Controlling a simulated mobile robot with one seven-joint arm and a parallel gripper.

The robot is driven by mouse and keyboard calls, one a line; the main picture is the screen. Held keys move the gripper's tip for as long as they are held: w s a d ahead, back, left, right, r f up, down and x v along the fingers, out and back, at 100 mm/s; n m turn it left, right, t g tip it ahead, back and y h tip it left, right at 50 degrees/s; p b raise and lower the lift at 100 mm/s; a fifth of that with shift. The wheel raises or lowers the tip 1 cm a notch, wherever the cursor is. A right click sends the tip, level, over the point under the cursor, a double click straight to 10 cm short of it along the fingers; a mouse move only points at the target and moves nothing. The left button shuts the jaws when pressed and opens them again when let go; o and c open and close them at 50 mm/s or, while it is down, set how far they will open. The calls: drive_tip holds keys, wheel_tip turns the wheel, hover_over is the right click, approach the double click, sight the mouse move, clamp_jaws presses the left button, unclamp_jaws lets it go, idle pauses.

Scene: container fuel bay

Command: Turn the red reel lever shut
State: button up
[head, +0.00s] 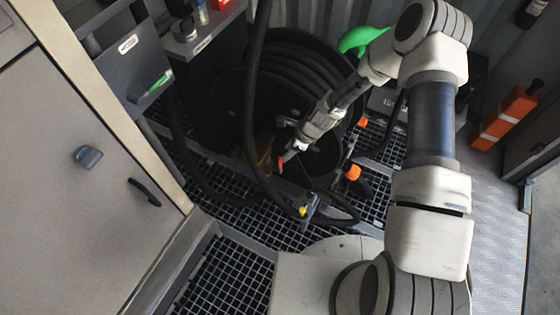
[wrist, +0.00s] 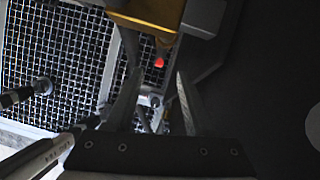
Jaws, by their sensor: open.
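The red reel lever (head: 280,166) shows as a small red tip at the lower front of the black hose reel (head: 300,75). In the wrist view its round red end (wrist: 159,63) lies just beyond my fingertips, roughly between them in the picture. Most of the lever's arm is hidden or too dark to make out. My gripper (head: 290,157) reaches down from the upper right, close to the red tip. In the wrist view its two fingers (wrist: 157,82) are apart with nothing held between them. I cannot tell whether a finger touches the lever.
A brass-coloured part (wrist: 150,14) sits close beyond the fingers. A black hose (head: 250,100) hangs left of my gripper. A yellow-tipped part (head: 303,211) and an orange knob (head: 352,172) stand nearby. Grating (head: 225,285) covers the floor. A grey cabinet (head: 70,190) stands at left.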

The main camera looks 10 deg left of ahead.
sight(280, 165)
drive_tip(key=b+x, duration=0.1)
drive_tip(key=x, duration=0.6)
drive_tip(key=shift+f+b, duration=0.2)
drive_tip(key=shift+b, duration=0.2)
clamp_jaws()
idle(0.9)
